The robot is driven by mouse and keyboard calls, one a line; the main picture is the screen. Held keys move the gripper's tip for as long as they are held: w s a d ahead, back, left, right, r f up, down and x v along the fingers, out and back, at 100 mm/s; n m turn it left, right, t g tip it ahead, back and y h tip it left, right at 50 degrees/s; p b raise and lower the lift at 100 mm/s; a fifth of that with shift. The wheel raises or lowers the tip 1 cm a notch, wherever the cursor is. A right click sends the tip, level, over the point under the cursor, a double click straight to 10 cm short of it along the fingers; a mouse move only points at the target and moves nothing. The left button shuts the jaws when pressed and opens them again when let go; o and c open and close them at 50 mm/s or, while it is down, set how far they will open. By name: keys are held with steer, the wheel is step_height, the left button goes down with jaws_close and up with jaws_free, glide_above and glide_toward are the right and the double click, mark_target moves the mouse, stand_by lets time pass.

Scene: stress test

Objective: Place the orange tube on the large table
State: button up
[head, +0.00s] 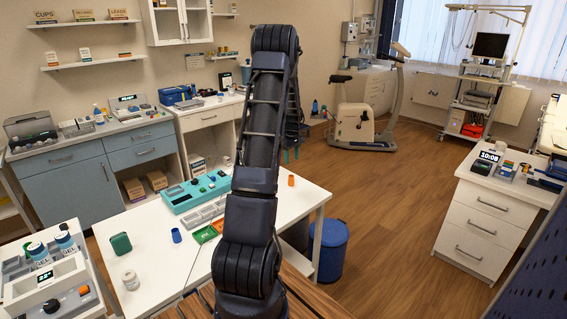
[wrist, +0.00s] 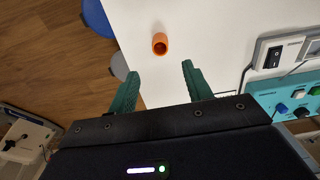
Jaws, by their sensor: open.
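The orange tube (head: 291,180) stands on the large white table (head: 155,238), near its right edge and just right of my arm. In the wrist view the orange tube (wrist: 160,43) is upright, with its open end showing, on the white top close to an edge. My gripper (wrist: 160,73) is open and empty, its two green fingers spread. The tube is beyond the fingertips, roughly in line with the gap, and not between them. In the head view my arm hides the gripper.
A teal control panel (head: 196,192), grey trays, a blue cup (head: 176,235), a dark green block (head: 121,243) and a white jar (head: 130,280) are on the table. A blue bin (head: 331,250) stands on the floor at right. The wooden floor beyond is open.

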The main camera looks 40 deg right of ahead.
steer(key=w+a+r+t, duration=0.1)
steer(key=a+r, duration=0.6)
steer(key=a, duration=0.4)
steer(key=w+a+r+h, duration=0.1)
steer(key=a+r, duration=0.7)
steer(key=a, duration=0.2)
steer(key=w+a+r+t, duration=0.1)
steer(key=a+r, duration=0.6)
steer(key=a, duration=0.4)
steer(key=s+a+r+t, duration=0.1)
steer(key=s+a+r, duration=0.1)
steer(key=s+a, duration=0.45)
steer(key=s+a+r, duration=0.3)
steer(key=a, duration=0.6)
steer(key=s+a+f+t+y, duration=0.1)
steer(key=s+a, duration=0.9)
steer(key=s, duration=0.2)
steer(key=shift+s+f+t, duration=0.15)
steer(key=shift+s+t, duration=0.1)
steer(key=shift+t, duration=0.05)
